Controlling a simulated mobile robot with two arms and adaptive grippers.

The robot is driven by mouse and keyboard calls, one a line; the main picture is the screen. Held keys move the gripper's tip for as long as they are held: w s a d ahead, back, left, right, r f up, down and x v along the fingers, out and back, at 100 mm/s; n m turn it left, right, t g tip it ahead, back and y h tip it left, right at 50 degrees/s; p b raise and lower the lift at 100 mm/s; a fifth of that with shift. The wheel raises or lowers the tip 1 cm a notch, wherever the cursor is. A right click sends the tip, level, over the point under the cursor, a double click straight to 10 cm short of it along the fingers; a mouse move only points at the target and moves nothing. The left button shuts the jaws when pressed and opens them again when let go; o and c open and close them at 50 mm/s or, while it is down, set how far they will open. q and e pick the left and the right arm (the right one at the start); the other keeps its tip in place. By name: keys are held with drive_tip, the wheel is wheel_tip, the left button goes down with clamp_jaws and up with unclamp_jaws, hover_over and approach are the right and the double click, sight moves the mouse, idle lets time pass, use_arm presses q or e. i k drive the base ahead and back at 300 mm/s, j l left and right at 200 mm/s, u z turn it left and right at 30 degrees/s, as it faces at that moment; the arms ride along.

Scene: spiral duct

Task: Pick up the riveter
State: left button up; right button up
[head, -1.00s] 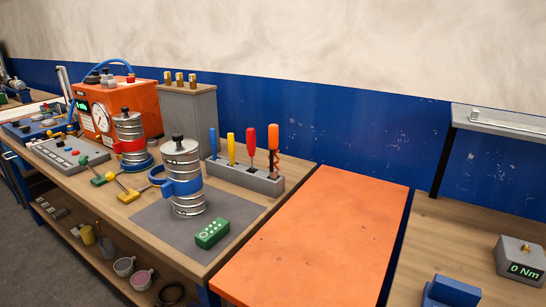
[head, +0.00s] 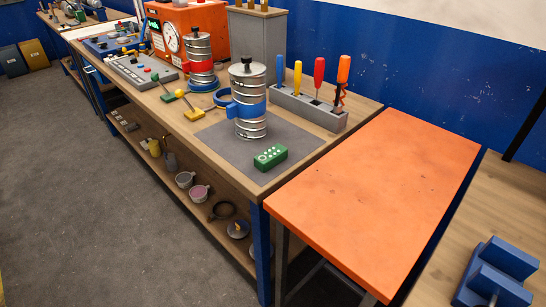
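I cannot clearly identify a riveter in the head view. A grey tool rack (head: 308,108) on the workbench holds several upright tools with coloured handles. They are a blue-handled tool (head: 279,70), a yellow-handled tool (head: 298,78), a red-handled tool (head: 319,75) and an orange-handled tool (head: 343,72). The orange one has dark and red parts below its handle, and I cannot tell whether it is the riveter. Neither of my grippers is in view.
The wooden workbench (head: 236,179) carries a ribbed metal duct with a blue clamp (head: 249,108), a green block (head: 270,158) and an orange machine (head: 175,28). An empty orange table (head: 385,190) stands to its right. Grey floor (head: 100,220) is open at left.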

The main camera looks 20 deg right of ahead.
sight(345, 60)
drive_tip(key=i+j, duration=0.7)
drive_tip(key=z, duration=0.5)
drive_tip(key=i+j+z, duration=0.1)
drive_tip(key=z, duration=0.35)
drive_tip(key=j+z, duration=0.2)
drive_tip(key=z, duration=0.3)
drive_tip(key=j+z, duration=0.1)
drive_tip(key=z, duration=0.35)
drive_tip(key=i+j, duration=0.05)
